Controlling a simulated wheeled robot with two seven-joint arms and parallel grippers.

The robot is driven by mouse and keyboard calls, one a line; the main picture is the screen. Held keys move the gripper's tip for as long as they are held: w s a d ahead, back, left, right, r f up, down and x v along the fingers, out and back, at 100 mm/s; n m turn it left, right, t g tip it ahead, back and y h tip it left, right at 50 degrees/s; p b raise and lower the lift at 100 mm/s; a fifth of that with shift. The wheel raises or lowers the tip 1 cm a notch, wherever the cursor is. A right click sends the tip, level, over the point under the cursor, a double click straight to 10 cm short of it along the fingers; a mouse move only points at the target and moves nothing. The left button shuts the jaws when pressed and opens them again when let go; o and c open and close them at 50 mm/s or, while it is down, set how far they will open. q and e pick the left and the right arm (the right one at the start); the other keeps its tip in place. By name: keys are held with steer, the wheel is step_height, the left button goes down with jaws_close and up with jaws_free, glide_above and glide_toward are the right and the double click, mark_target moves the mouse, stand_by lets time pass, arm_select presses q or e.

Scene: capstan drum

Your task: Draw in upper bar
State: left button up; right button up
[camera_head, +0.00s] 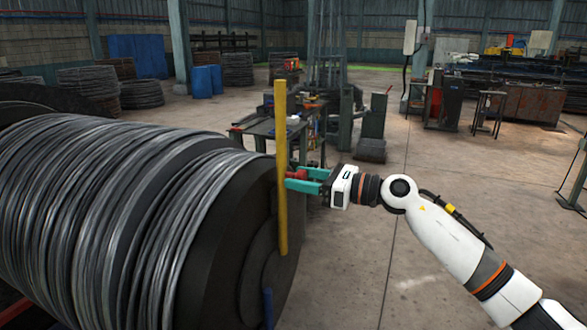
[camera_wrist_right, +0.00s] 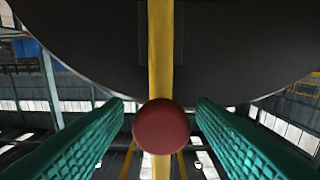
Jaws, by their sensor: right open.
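The yellow upper bar (camera_head: 281,165) stands upright against the end face of the large dark drum (camera_head: 225,240), its top rising above the drum's rim. A round red knob (camera_head: 297,174) is on the bar. In the right wrist view the yellow bar (camera_wrist_right: 160,50) runs down the middle, with the red knob (camera_wrist_right: 161,127) in front of it. My right gripper (camera_head: 303,180) is open, its green fingers on either side of the knob with a gap on both sides. A blue bar (camera_head: 268,308) shows low on the drum face. My left gripper is out of view.
Grey wire (camera_head: 60,210) is wound in thick bands around the drum. A workbench (camera_head: 262,128) and machine stand behind the bar. Wire coils and blue barrels (camera_head: 207,80) are farther back. The concrete floor to the right is open.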

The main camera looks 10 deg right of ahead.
steer(key=shift+x, duration=1.15)
jaws_close()
